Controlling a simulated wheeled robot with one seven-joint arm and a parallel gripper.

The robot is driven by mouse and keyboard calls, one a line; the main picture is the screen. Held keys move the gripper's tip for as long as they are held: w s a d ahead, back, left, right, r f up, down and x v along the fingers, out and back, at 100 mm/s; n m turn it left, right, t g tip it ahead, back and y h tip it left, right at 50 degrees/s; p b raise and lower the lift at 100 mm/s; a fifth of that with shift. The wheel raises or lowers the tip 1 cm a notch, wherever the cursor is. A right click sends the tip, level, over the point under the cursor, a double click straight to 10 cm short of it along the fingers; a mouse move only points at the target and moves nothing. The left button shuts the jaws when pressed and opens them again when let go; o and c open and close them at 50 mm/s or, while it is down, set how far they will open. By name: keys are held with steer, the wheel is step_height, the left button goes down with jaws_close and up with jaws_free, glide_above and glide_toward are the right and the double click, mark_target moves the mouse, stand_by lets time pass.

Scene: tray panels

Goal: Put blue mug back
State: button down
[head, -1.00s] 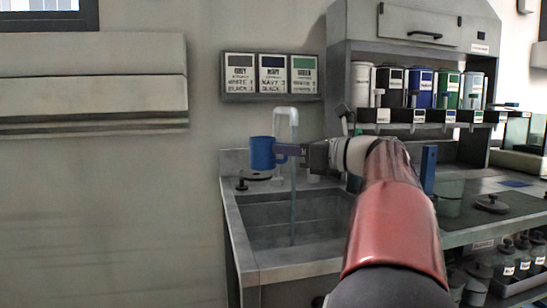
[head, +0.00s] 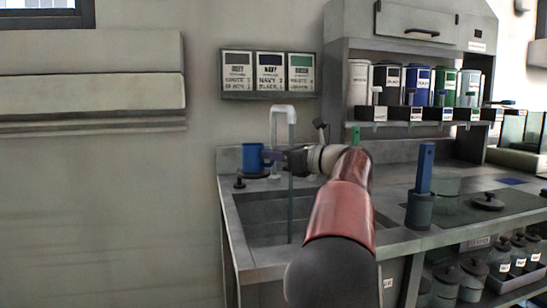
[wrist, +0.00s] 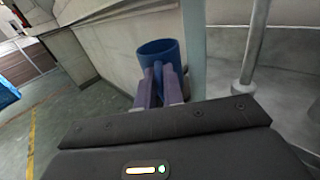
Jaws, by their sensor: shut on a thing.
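The blue mug (head: 252,159) is upright at the back left corner of the sink, by the wall. My gripper (head: 270,157) reaches in from the right and is shut on the mug's right side. A dark round pad (head: 251,176) lies on the ledge right under the mug; I cannot tell whether the two touch. In the wrist view the mug (wrist: 159,52) shows its open rim, with the purple fingers of my gripper (wrist: 159,82) against its near side. The mug's handle is not clearly visible.
A pale tap (head: 283,109) stands just right of the mug, behind my gripper. The sink basin (head: 290,212) lies in front. A small dark knob (head: 239,183) is left of the pad. A dark holder with a blue upright piece (head: 421,190) stands on the counter at right.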

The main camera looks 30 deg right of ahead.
steer(key=shift+f, duration=0.1)
steer(key=c, duration=1.5)
jaws_free()
steer(key=v, duration=0.7)
steer(key=shift+s+d, duration=0.15)
steer(key=shift+s, duration=0.1)
